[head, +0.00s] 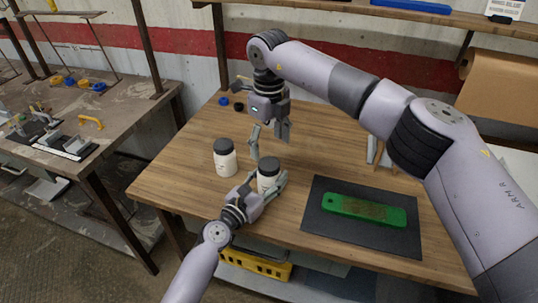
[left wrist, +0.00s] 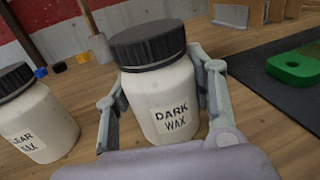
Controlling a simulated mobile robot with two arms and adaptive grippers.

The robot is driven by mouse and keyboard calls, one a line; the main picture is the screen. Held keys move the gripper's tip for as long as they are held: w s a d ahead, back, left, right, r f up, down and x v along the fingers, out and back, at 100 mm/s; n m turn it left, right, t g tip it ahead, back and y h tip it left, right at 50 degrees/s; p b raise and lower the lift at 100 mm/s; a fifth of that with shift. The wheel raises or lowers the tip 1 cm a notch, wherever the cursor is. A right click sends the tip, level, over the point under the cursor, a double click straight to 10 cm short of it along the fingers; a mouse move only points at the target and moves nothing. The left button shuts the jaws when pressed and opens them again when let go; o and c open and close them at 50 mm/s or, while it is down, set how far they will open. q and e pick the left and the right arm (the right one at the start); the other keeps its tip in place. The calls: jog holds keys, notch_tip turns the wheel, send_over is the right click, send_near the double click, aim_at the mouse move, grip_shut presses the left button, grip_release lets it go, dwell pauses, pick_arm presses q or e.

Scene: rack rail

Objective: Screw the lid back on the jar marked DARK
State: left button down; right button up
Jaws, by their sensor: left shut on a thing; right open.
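The DARK WAX jar (left wrist: 172,108) is white with a dark ribbed lid (left wrist: 148,43) on its mouth. It stands upright on the bench and also shows in the head view (head: 265,184). I cannot tell how tightly the lid is threaded. My left gripper (head: 264,186) is shut around the jar's body, one finger on each side in the left wrist view. My right gripper (head: 269,142) is open and empty, pointing down above the jar, with its fingertips apart from the lid. A CLEAR wax jar (head: 225,161) with a dark lid stands to the left, also in the left wrist view (left wrist: 38,128).
A green bar (head: 364,210) lies on a dark mat (head: 318,232) to the right. Small blue (head: 224,101) and black round pieces lie at the back left. A shelf (head: 400,13) runs above the bench (head: 180,165). Bare wood lies between jars and mat.

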notch_tip(320, 180, up, 6)
dwell(0.4)
pick_arm(q)
jog(key=c, duration=0.6)
grip_release()
jog(key=shift+s, duration=0.1)
jog(key=v, duration=1.2)
jog(key=shift+f, duration=0.1)
